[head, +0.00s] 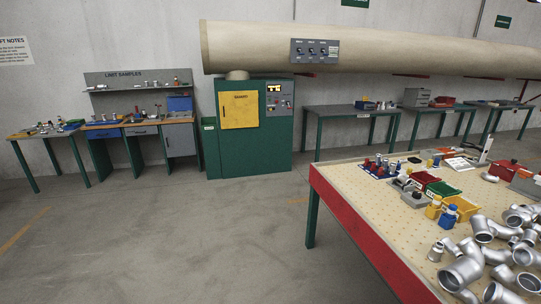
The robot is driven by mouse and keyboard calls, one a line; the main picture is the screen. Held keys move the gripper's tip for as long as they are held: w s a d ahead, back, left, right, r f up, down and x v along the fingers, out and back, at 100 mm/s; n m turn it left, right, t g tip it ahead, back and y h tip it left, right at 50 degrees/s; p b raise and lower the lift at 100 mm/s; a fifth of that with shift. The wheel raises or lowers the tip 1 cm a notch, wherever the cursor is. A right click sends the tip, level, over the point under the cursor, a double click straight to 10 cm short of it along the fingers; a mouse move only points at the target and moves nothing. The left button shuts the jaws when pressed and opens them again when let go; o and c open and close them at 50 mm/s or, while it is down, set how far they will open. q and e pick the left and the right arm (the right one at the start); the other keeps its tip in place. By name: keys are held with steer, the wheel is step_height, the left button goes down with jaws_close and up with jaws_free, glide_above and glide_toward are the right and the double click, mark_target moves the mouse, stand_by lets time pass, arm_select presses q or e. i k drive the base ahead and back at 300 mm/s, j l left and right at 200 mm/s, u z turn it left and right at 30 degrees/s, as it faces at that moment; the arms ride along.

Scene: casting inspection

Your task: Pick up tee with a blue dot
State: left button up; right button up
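A pile of silvery metal pipe fittings (483,228) lies on the near right part of the table, cut off by the picture's right edge. A large fitting (461,273) lies at the front of the pile, with smaller ones around it. Some look like elbows or tees, but the overlap hides many shapes. I cannot make out a blue dot on any of them. Neither of my grippers shows in the head view.
The perforated-top table (352,185) has a red front edge. Open floor (200,240) lies left. A green cabinet (270,150) stands behind.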

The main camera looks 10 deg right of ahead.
mark_target(460, 150)
steer(key=i, duration=1.55)
steer(key=i+j+z, duration=0.15)
steer(key=i+z, duration=0.15)
steer(key=i, duration=2.9)
steer(key=i+j+z, duration=0.15)
steer(key=i+z, duration=0.35)
steer(key=i, duration=0.3)
steer(key=i+z, duration=0.85)
steer(key=k+l, duration=0.05)
